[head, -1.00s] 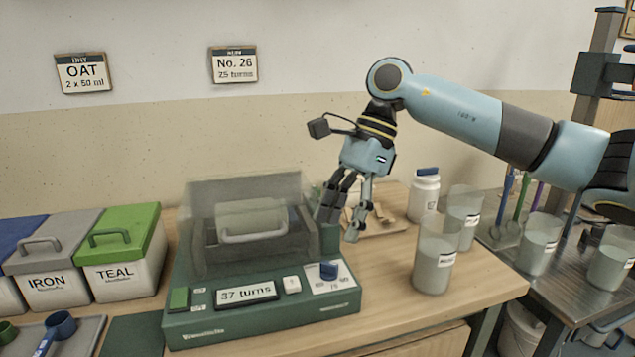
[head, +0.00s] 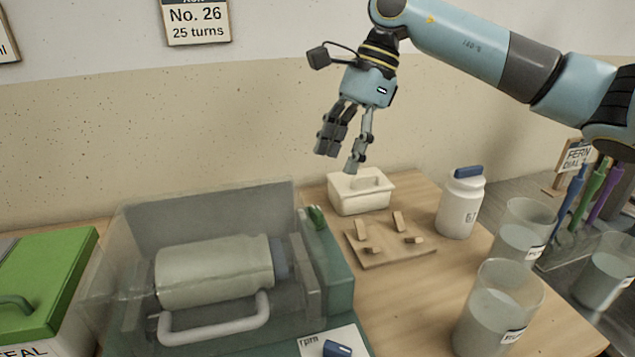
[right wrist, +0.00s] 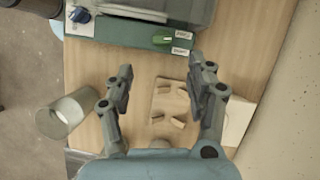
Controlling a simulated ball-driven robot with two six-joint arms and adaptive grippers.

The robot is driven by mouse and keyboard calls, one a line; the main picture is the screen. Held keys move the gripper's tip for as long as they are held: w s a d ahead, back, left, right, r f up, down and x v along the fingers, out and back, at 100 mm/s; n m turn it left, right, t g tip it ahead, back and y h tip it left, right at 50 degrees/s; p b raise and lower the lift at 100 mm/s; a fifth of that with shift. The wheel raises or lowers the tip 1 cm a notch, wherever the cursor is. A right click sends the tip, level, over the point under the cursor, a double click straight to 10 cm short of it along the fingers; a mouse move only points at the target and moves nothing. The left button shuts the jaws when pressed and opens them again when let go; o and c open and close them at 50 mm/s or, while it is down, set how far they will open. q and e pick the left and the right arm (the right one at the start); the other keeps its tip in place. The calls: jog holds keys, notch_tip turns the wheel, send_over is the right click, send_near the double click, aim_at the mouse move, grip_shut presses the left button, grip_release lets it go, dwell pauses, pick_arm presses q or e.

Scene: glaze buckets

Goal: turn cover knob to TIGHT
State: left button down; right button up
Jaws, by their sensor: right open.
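The green machine (head: 335,270) has a clear cover (head: 215,205) over a pale jar (head: 205,270) lying on its side. A small green knob (head: 316,217) sits on top of the machine's right side. In the right wrist view the green knob (right wrist: 162,39) lies beside two small labels (right wrist: 181,43), too small to read. My right gripper (head: 340,158) is open and empty, above and behind the knob in the head view. In the right wrist view its spread fingers (right wrist: 160,68) point toward the knob, apart from it. My left gripper is not in view.
Clear beakers (head: 497,305) stand at the front right. A blue knob (head: 337,349) is on the machine's front. A green-lidded bin (head: 40,280) is at left.

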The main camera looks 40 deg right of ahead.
send_over(317, 209)
jog(key=d, duration=0.2)
jog(key=f, duration=0.3)
jog(key=f+p, duration=0.1)
jog(key=shift+s+a+f, duration=0.1)
jog(key=shift+s+f, duration=0.25)
jog(key=shift+s, duration=0.05)
jog(key=x, duration=0.4)
jog(key=shift+w, duration=0.1)
jog(key=shift+f, duration=0.6)
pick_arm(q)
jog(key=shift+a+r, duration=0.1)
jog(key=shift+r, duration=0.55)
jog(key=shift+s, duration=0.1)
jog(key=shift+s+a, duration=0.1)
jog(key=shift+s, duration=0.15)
pick_arm(e)
jog(key=c, duration=1.1)
